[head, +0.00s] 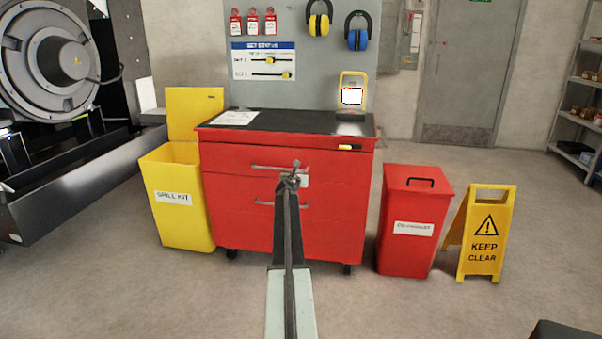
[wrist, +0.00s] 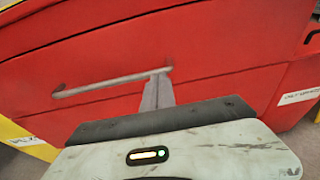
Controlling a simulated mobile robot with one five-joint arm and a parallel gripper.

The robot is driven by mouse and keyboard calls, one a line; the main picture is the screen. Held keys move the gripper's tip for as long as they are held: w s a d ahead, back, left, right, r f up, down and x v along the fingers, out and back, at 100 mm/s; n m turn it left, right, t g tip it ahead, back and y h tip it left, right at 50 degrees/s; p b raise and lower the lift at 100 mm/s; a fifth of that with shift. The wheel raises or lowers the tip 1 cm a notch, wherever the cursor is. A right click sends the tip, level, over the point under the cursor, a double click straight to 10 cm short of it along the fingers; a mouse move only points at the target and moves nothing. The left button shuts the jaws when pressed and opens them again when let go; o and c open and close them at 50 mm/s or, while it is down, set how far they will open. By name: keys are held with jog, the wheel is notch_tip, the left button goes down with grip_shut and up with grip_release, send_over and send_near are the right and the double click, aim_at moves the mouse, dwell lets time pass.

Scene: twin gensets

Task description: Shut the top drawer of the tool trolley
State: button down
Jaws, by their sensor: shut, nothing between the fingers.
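The red tool trolley (head: 225,215) stands straight ahead with a dark worktop. Its top drawer (head: 225,160) has a grey bar handle (head: 265,167). The drawer front looks about level with the trolley's face; I cannot tell if a small gap is left. My gripper (head: 296,171) is shut and empty, at the right part of this handle. In the wrist view, the fingers (wrist: 158,88) reach a bar handle (wrist: 105,85) near its right end, close to the red front. I cannot tell if they touch. My arm hides part of the lower drawers.
A yellow spill kit bin (head: 180,220) stands left of the trolley. A red lidded bin (head: 405,245) and a yellow keep clear sign (head: 485,240) stand to the right. The floor in front is clear.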

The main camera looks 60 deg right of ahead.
jog(key=p+v, duration=0.1)
jog(key=v, duration=1)
jog(key=shift+p, duration=0.3)
jog(key=shift+f, duration=0.1)
